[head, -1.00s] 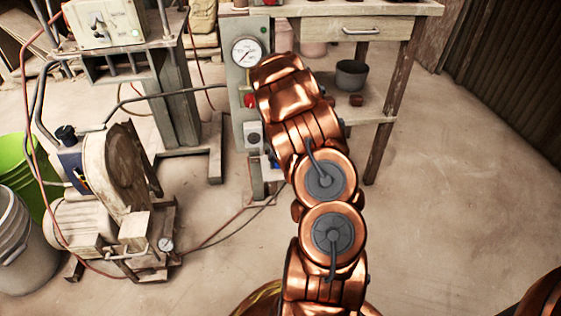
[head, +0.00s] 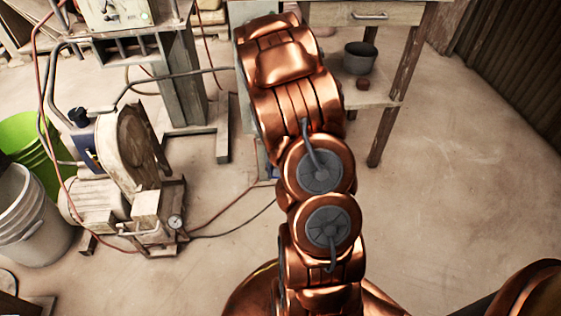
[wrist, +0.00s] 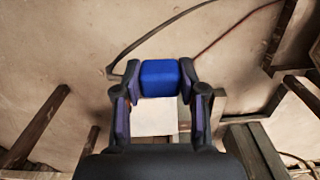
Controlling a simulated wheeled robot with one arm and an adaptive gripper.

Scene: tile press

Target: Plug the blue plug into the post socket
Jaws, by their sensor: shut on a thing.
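The blue plug (wrist: 160,78) shows in the wrist view as a blue block held between the fingertips of my gripper (wrist: 156,86). The fingers are shut on its two sides. A pale flat surface (wrist: 155,118) lies beyond, between the fingers; I cannot tell what it belongs to. In the head view my copper arm covers nearly all of the post, and its socket is not visible. The gripper is otherwise hidden there.
A motor-driven pump (head: 110,200) with hoses stands at left, near a green bucket (head: 28,140) and a grey bucket (head: 30,215). A wooden table (head: 385,100) with a pot (head: 360,57) on its shelf is behind my arm. Floor at right is clear.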

